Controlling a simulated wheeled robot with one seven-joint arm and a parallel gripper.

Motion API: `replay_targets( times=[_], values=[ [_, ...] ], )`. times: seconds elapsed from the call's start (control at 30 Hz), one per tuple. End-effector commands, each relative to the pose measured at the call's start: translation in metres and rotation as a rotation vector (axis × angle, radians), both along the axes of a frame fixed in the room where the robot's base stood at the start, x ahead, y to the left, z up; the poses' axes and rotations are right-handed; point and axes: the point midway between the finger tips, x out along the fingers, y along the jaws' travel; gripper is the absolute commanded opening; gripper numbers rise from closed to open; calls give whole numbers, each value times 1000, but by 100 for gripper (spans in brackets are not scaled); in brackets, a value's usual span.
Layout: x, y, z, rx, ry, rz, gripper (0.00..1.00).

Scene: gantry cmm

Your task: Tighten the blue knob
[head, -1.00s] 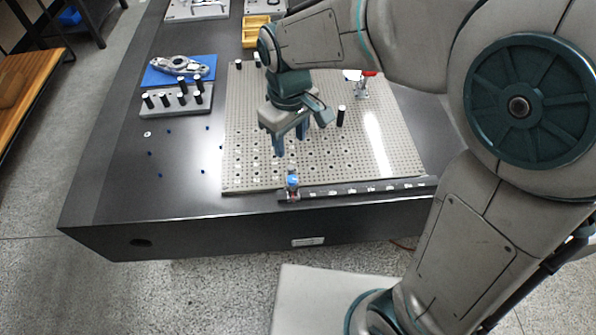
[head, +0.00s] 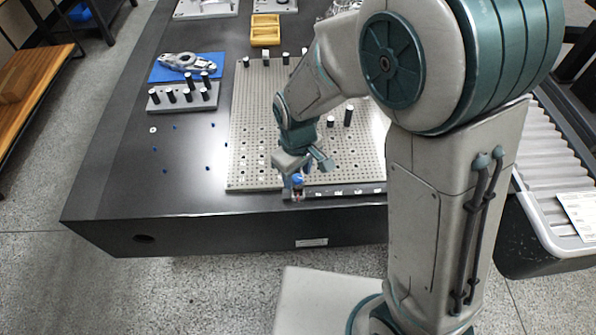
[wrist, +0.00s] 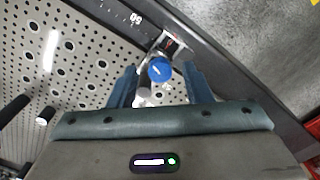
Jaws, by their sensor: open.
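The blue knob (wrist: 160,69) sits on a small metal clamp block (wrist: 173,44) on the dark rail at the perforated plate's near edge. It also shows in the head view (head: 298,179), partly covered by my gripper. In the wrist view my gripper (wrist: 160,80) is open, with one blue finger on each side of the knob and a visible gap to it on both sides. In the head view my gripper (head: 297,172) is directly above the knob. Whether the fingertips reach down to the knob's height is hard to tell.
The perforated plate (head: 250,120) carries several black posts, including one (head: 348,116) behind my gripper. A rack of black pegs (head: 184,97) and a blue mat with a metal part (head: 185,66) lie at left. A roller conveyor (head: 545,165) stands at right. The table's left front is mostly clear.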

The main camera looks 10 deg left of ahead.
Motion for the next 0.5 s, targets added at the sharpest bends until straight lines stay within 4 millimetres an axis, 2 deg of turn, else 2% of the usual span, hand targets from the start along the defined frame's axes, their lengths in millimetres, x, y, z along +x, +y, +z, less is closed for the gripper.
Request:
replay_targets(
  times=[0.1, 0.13, 0.27, 0.3, 0.5],
  values=[
    [0, 0, 0, 0, 0, 0, 45],
    [0, 0, 0, 0, 0, 0, 39],
    [0, 0, 0, 0, 0, 0, 3],
    [0, 0, 0, 0, 0, 0, 0],
    [0, 0, 1, -1, 1, -39, 0]
  ],
)
